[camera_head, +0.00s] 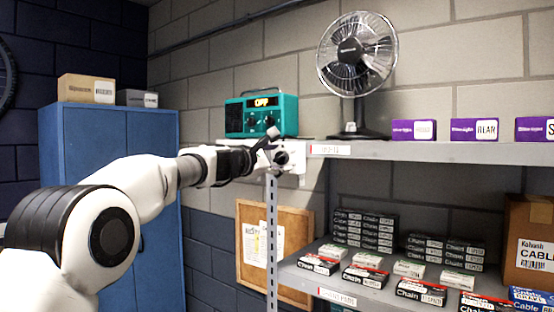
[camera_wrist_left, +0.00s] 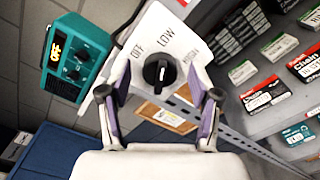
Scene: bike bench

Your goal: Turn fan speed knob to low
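A white control box with a black fan speed knob (camera_wrist_left: 159,73) fills the upper middle of the left wrist view. Its printed labels read OFF, LOW and a third, blurred word. The knob's ridge runs roughly up and down in that view; I cannot tell which label it points to. My left gripper (camera_wrist_left: 160,86) is open, with one finger on each side of the knob and gaps between. In the head view my left gripper (camera_head: 270,148) is at the box on the shelf's left end, beside the knob (camera_head: 282,157). The fan (camera_head: 357,55) stands on the shelf. My right gripper is out of view.
A teal radio (camera_head: 261,115) stands behind the control box. Purple boxes (camera_head: 474,130) stand on the upper shelf (camera_head: 430,150). Several chain boxes fill the lower shelf. A blue cabinet (camera_head: 110,135) stands at the left, behind my arm.

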